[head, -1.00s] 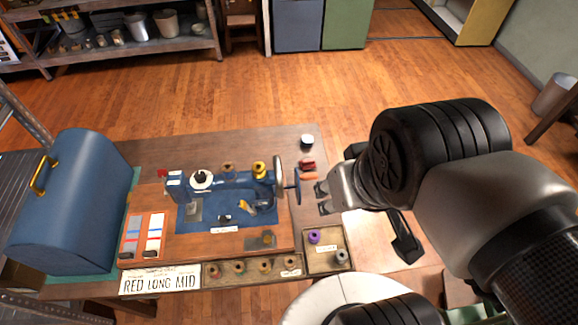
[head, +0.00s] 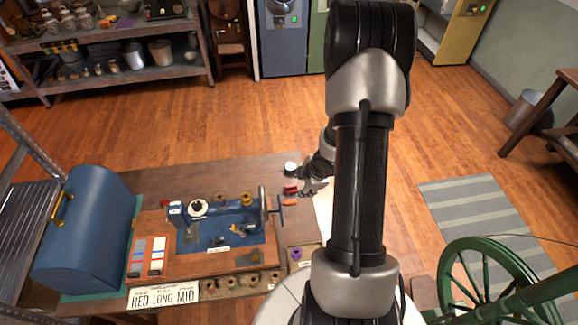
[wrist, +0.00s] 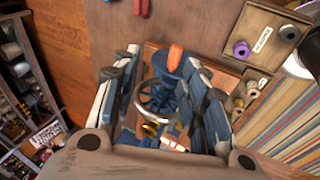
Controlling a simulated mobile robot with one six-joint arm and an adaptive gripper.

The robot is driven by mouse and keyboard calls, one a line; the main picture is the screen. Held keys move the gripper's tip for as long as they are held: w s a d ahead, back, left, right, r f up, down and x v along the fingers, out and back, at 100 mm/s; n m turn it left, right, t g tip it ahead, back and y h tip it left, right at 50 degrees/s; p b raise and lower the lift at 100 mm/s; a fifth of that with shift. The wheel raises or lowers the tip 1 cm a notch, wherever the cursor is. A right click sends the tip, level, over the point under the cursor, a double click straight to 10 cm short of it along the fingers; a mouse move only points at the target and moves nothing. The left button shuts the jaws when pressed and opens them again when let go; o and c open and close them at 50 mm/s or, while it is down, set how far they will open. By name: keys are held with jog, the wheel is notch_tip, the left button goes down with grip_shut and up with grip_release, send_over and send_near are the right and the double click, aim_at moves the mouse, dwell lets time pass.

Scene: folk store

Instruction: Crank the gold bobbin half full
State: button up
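A blue sewing machine (head: 225,208) stands on a wooden base on the table. Its spoked handwheel (head: 262,206) and side crank (head: 280,211) are on its right end. A gold bobbin or spool (head: 247,198) sits on top near the handwheel; a gold part (wrist: 150,129) shows beyond the wheel in the wrist view. How full it is, I cannot tell. My gripper (head: 312,190) is to the right of and behind the crank. In the wrist view my gripper (wrist: 160,95) is open, with the handwheel (wrist: 158,99) and the crank's orange grip (wrist: 175,57) seen between its fingers, apparently not touched.
A blue case (head: 85,232) stands left.

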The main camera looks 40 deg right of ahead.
aim_at(294, 201)
jog(key=shift+n+y, duration=0.4)
jog(key=shift+y, duration=0.2)
jog(key=b+x, duration=0.2)
jog(key=x, duration=0.2)
jog(key=s+b+x, duration=0.1)
jog(key=b+x, duration=0.1)
jog(key=x, duration=0.1)
jog(key=s+a+f+b+x, duration=0.1)
jog(key=x, duration=0.3)
jog(key=shift+a+f+b, duration=0.1)
jog(key=shift+f+b, duration=0.2)
jog(key=shift+b, duration=0.1)
jog(key=shift+w, duration=0.2)
jog(key=shift+f, duration=0.1)
jog(key=shift+c, duration=0.5)
jog(key=c, duration=0.7)
jog(key=shift+c, duration=0.2)
